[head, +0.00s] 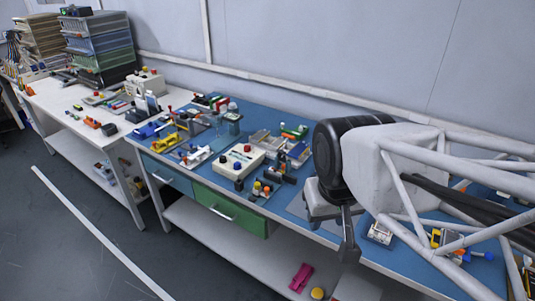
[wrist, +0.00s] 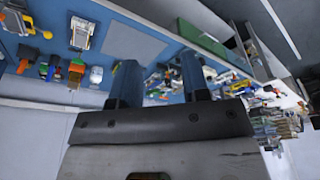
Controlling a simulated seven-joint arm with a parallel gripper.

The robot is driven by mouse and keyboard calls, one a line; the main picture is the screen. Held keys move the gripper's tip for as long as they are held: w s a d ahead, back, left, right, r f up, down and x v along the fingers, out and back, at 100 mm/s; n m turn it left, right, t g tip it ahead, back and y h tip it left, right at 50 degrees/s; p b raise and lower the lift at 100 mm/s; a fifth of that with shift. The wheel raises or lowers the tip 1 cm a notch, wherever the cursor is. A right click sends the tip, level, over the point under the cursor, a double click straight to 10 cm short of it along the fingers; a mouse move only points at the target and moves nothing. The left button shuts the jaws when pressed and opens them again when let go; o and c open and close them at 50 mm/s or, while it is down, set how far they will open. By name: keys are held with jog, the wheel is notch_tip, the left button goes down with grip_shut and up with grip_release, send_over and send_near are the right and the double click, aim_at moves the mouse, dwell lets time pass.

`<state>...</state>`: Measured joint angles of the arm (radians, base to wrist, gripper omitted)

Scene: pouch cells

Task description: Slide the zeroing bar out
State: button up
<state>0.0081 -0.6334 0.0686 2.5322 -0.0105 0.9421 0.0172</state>
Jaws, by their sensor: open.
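I cannot pick out the zeroing bar for certain in either view. My gripper (head: 347,240) hangs over the front part of the blue bench, right of the middle in the head view. In the wrist view my gripper (wrist: 160,78) has its two dark blue fingers well apart, with nothing between them. A small white-and-metal device (head: 380,234) sits on the bench just right of my gripper.
The blue bench (head: 290,205) carries many small fixtures. A cream box with buttons (head: 238,160) stands left of my gripper. My white arm covers much of the bench's right side. A yellow-and-black item (head: 440,238) lies behind its struts. A pink piece (head: 301,277) lies on the lower shelf.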

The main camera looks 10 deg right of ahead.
dwell(0.5)
jog(key=n+g, duration=0.3)
jog(key=n, duration=0.1)
send_over(283, 165)
notch_tip(283, 165, down, 17)
jog(key=shift+s+d+f, duration=0.1)
jog(key=shift+s, duration=0.05)
jog(key=shift+w+f, duration=0.1)
jog(key=shift+w, duration=0.1)
jog(key=shift+f, duration=0.15)
jog(key=shift+f, duration=3.8)
